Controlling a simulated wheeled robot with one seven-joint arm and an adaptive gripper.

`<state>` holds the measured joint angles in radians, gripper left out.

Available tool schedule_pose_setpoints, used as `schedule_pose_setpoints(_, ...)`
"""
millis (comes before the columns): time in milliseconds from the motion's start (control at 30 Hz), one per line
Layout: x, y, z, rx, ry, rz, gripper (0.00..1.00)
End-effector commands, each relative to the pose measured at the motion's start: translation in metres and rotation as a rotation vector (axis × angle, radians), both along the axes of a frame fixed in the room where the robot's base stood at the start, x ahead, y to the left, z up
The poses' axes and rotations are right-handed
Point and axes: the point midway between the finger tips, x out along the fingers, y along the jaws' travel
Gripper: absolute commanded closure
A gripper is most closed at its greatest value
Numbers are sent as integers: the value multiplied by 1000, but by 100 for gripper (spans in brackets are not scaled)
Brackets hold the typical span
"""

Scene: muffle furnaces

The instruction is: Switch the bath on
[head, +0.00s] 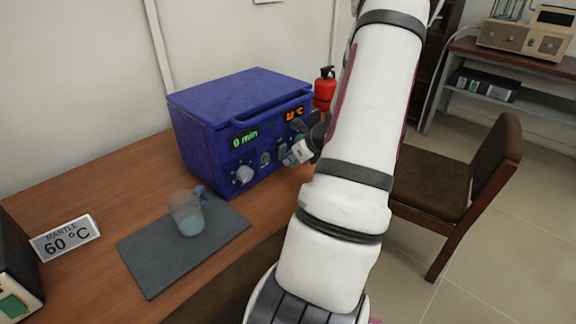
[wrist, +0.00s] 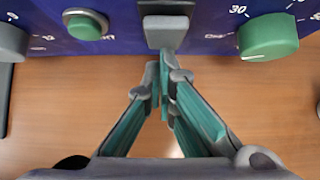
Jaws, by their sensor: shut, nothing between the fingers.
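The bath is a blue box (head: 215,130) on the wooden table, with a green display reading "0 min" (head: 245,140) and a partly hidden orange °C display (head: 293,114). A grey switch block (wrist: 165,30) sits mid-panel in the wrist view, between a round green button (wrist: 85,25) and a green knob (wrist: 268,37). My gripper (wrist: 163,75) is shut and empty, its fingertips at the lower edge of the switch block. I cannot tell whether they touch it. In the head view my gripper (head: 289,159) is at the panel's right part and hides some of it.
A "MANTLE 60 °C" sign (head: 65,238) stands at left. A red extinguisher (head: 325,90) is behind, and a brown chair (head: 440,190) is right of my arm.

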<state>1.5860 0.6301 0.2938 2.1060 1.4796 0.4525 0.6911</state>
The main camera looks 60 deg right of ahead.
Motion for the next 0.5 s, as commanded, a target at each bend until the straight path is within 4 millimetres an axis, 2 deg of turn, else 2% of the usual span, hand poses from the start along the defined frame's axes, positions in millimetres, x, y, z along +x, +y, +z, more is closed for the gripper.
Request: schedule_pose_setpoints(500,0,0,13,0,2,2,100)
